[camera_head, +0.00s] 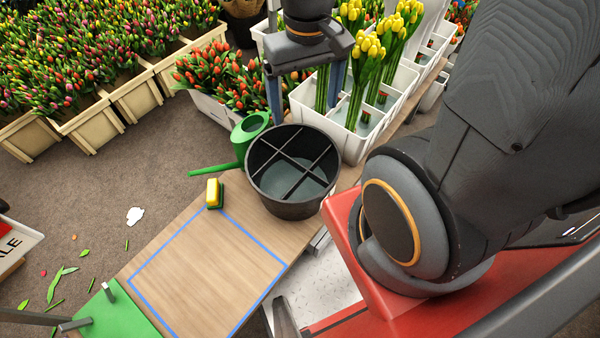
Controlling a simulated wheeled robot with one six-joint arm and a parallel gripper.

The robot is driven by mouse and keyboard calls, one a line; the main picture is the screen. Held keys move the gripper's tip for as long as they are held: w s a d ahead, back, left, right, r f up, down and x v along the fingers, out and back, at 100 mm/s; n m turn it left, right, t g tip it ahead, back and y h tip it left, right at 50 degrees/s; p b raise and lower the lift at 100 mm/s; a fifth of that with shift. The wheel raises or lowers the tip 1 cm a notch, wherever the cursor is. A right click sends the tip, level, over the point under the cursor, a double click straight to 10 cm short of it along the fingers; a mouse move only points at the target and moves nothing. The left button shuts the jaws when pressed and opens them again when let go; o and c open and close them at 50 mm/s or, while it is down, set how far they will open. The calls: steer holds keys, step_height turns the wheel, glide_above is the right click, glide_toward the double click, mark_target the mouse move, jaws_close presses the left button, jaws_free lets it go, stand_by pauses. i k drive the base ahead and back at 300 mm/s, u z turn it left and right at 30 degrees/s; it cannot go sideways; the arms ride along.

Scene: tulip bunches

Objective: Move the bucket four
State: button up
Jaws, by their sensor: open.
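A round black bucket (266,194) stands on the wooden bench. A cross-shaped divider splits its inside into several compartments, and there seems to be water at the bottom. My gripper (307,103) hangs just behind and above the bucket's far rim, pointing down. Its two fingers are spread wide, one near the bucket's far left side and one to the right, with nothing seen between them. I cannot tell whether a finger touches the rim. A blue-taped rectangle (240,225) marks a bare area of the bench in front of the bucket.
A green watering can (250,126) stands behind-left of the bucket. A yellow and green sponge (213,193) lies at the tape's far corner. White crates (354,148) with yellow tulips stand close behind-right. The taped area is clear; a green mat (117,316) covers the near end.

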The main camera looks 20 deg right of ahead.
mark_target(292, 167)
steer(key=k, duration=1)
steer(key=z, duration=1.45)
steer(key=i, duration=0.95)
steer(key=u, duration=1.85)
